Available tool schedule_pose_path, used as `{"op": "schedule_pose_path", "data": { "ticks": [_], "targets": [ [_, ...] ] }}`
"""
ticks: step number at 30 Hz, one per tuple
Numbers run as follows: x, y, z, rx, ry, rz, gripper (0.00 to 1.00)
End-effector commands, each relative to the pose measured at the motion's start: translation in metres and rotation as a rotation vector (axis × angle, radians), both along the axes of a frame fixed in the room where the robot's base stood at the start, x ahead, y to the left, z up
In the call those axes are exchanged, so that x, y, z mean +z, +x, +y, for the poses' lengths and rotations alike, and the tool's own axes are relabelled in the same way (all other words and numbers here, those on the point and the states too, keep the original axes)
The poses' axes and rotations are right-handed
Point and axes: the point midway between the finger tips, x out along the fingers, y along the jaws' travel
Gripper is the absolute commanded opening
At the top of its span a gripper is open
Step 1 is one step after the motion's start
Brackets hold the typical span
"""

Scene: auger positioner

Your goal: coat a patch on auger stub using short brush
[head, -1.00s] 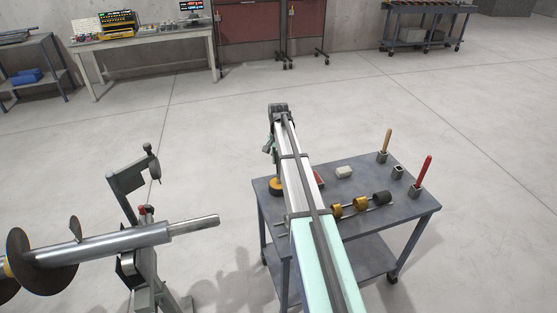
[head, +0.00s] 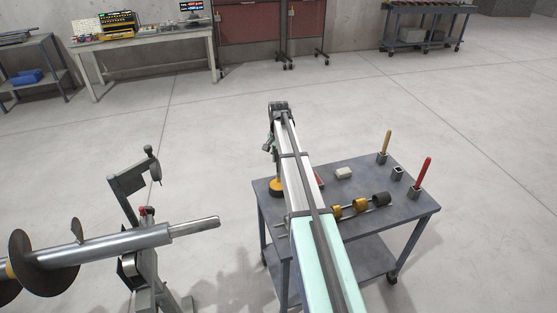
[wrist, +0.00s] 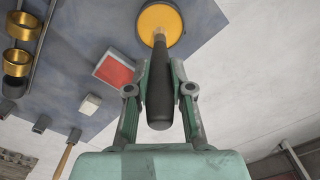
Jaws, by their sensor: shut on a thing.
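The auger (head: 110,245) lies at the left in the head view, its thinner bare end, the stub (head: 195,227), pointing right. My gripper (wrist: 160,75) is shut on a short brush with a black handle (wrist: 160,100). The brush lines up with a round yellow pot (wrist: 152,20) in the wrist view, and its far end overlaps the yellow face. I cannot tell whether the tip touches it. The pot also shows in the head view (head: 276,188) at the cart's left side, below my arm. My arm mostly hides the gripper there.
The grey cart (head: 405,222) carries a rod with gold and black rings (head: 361,205), a white block (head: 343,173) and a red pad (wrist: 115,70). A wooden handle (head: 387,141) and a red handle (head: 424,170) stand in holders beside an empty one (head: 398,171). A stand (head: 145,265) supports the auger.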

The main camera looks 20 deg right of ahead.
Motion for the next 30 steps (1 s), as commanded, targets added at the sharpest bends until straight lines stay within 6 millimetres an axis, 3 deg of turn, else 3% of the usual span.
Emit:
{"op": "schedule_pose_path", "data": {
  "ticks": [19, 30],
  "targets": [
    [0.049, 0.0, 0.0, 0.0, -0.001, -0.001, 0.0],
    [0.053, 0.0, 0.0, 0.0, 0.0, 0.0, 0.0]
  ]
}}
